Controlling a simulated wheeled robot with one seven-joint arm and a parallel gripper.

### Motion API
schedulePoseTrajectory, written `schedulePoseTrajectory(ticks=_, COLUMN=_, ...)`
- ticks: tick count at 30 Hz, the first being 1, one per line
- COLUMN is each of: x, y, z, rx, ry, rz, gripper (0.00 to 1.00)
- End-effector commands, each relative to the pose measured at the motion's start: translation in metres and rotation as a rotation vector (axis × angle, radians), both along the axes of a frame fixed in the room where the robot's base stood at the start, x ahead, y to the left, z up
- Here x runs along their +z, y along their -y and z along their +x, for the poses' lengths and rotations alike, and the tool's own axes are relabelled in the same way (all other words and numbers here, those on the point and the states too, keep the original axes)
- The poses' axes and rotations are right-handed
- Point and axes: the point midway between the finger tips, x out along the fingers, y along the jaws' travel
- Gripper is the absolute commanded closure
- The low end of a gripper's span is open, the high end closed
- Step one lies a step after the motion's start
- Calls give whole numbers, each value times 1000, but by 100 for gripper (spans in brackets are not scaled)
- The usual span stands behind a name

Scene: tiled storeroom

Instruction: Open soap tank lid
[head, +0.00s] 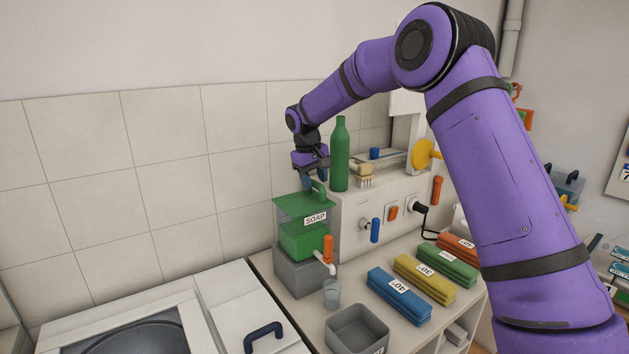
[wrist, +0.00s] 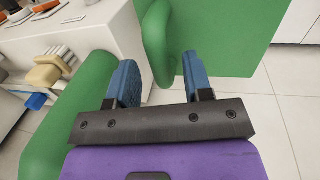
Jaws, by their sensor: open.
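The soap tank (head: 301,241) stands on the counter against the tiled wall, with a SOAP label, green soap inside and an orange-handled tap at its front. Its flat green lid (head: 293,204) lies level on top and looks shut; the lid also fills the upper right of the wrist view (wrist: 235,35). The upright green lid handle (head: 320,189) shows in the wrist view (wrist: 157,42) between and ahead of my blue fingertips. My gripper (head: 309,180) is open and empty, just above the lid by the handle, and appears in the wrist view too (wrist: 159,70). Contact cannot be told.
A tall green bottle (head: 339,155) stands close to my gripper, on the raised white unit, with a yellow brush (head: 365,174) beyond. A clear cup (head: 332,294) sits below the tap. A grey bin (head: 357,331) and several folded cloths lie on the counter.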

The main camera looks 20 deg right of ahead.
Motion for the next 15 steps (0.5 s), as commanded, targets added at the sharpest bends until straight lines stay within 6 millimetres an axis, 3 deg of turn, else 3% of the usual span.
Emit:
schedulePoseTrajectory(ticks=11, x=-5, y=1, z=0, rx=0, ry=0, rz=0, gripper=56)
schedulePoseTrajectory(ticks=15, x=-4, y=1, z=0, rx=0, ry=1, rz=0, gripper=88)
